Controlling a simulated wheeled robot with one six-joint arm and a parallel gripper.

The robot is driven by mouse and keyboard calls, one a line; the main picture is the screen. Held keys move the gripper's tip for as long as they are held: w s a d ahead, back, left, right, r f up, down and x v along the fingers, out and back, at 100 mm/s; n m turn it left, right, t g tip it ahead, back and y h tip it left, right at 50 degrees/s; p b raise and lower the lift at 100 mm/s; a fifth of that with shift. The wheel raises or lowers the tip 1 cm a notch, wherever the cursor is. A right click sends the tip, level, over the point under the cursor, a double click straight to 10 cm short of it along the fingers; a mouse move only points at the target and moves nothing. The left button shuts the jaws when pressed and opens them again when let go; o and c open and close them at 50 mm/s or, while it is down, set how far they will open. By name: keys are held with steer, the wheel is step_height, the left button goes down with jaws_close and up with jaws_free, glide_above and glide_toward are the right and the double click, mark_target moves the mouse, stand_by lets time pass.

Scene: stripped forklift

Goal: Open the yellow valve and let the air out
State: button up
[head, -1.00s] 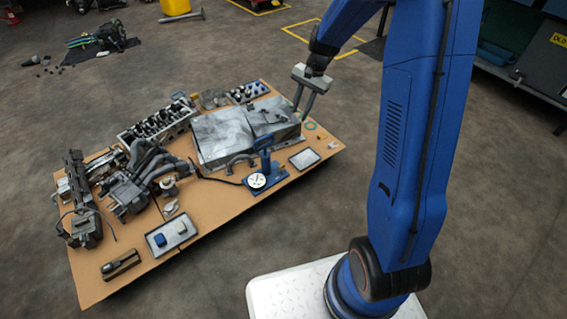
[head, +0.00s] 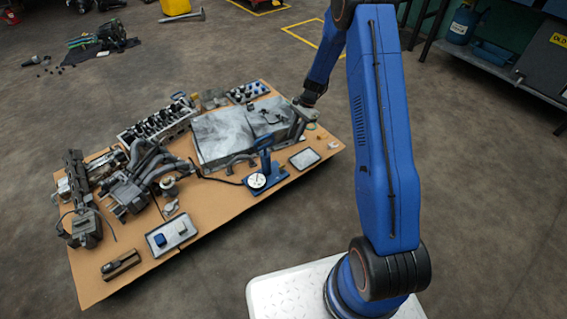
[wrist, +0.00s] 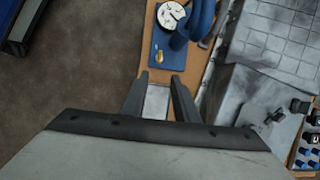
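A small yellow valve (wrist: 159,55) sits on the blue base (wrist: 170,63) of a pump with a white dial gauge (wrist: 170,15). In the head view the gauge (head: 257,181) and the blue pump (head: 266,162) stand near the board's front edge; the valve is too small there to make out clearly. My gripper (wrist: 159,80) is open and empty, its two fingers apart. In the wrist view the valve lies just beyond the fingertips, roughly in line with the gap. In the head view my gripper (head: 298,136) is over the right end of the board, behind and right of the pump.
A small framed tray (head: 304,158) lies right of the pump and shows between my fingers in the wrist view (wrist: 157,98). A large grey block (head: 228,132) stands behind the pump. Engine parts (head: 140,180) crowd the board's left. The floor to the right is open.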

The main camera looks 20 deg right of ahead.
mark_target(284, 164)
steer(key=x, duration=1.6)
steer(key=shift+s+a+f, duration=0.1)
steer(key=shift+f, duration=0.05)
steer(key=shift+c, duration=0.3)
jaws_close()
